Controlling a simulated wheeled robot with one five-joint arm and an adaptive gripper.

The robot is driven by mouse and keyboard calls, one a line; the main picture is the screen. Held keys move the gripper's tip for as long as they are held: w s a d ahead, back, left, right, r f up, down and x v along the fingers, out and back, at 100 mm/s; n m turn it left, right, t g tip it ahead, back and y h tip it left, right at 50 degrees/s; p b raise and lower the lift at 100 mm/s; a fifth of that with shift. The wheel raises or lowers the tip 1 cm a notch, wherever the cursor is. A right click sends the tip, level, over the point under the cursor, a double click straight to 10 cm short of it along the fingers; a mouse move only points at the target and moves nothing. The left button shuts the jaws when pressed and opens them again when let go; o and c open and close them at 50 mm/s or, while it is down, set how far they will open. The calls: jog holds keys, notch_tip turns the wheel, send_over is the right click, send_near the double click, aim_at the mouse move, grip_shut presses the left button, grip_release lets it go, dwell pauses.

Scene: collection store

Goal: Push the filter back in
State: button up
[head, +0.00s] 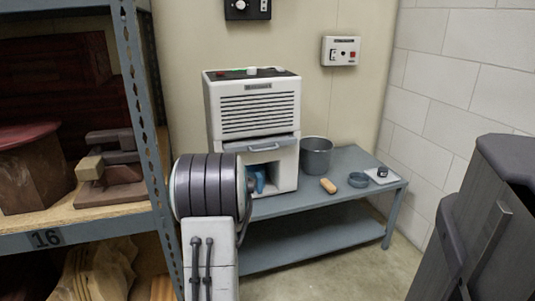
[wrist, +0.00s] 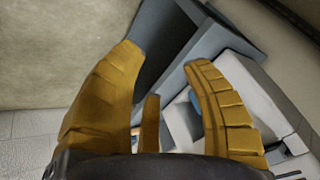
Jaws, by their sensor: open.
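The white appliance (head: 253,105) stands on a blue-grey metal table, with a louvred grille on its front. Below the grille a grey filter front with a handle (head: 265,147) juts out a little from the body. Under it is an open recess with a blue item (head: 260,181) inside. My gripper (wrist: 165,58) shows in the wrist view with its yellow-brown fingers spread and nothing held between them. Past them are grey slab-like surfaces and a white body; I cannot tell which is the filter. In the head view my arm hides the gripper.
On the table (head: 345,161) stand a grey bucket (head: 316,155), a tan block (head: 328,186), a shallow dish (head: 358,180) and a white plate with a dark knob (head: 382,175). A laden shelf rack (head: 147,130) is close on the left. A dark bin (head: 485,220) is at right.

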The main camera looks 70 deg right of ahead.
jog(key=s+d+r+m+h, duration=0.1)
jog(key=d+r+m+h, duration=0.15)
jog(key=d, duration=0.35)
jog(key=s+d+r+m+h, duration=0.1)
jog(key=s+d+m+h, duration=0.15)
jog(key=d, duration=0.35)
jog(key=d+r+m+t+h, duration=0.1)
jog(key=d+r+m+h, duration=0.3)
jog(key=d+r+m, duration=0.55)
jog(key=shift+w+d+n+h+b, duration=0.1)
jog(key=shift+w+d+n+b, duration=0.25)
jog(key=shift+d+b, duration=0.55)
jog(key=shift+w+d+n+h+b, duration=0.1)
jog(key=shift+w+d+n+b, duration=0.3)
jog(key=shift+d+b, duration=0.45)
jog(key=shift+w+d+n+h+b, duration=0.1)
jog(key=shift+w+d+n+b, duration=0.25)
jog(key=shift+d+b, duration=0.55)
jog(key=shift+a, duration=0.15)
jog(key=shift+c, duration=0.3)
grip_shut()
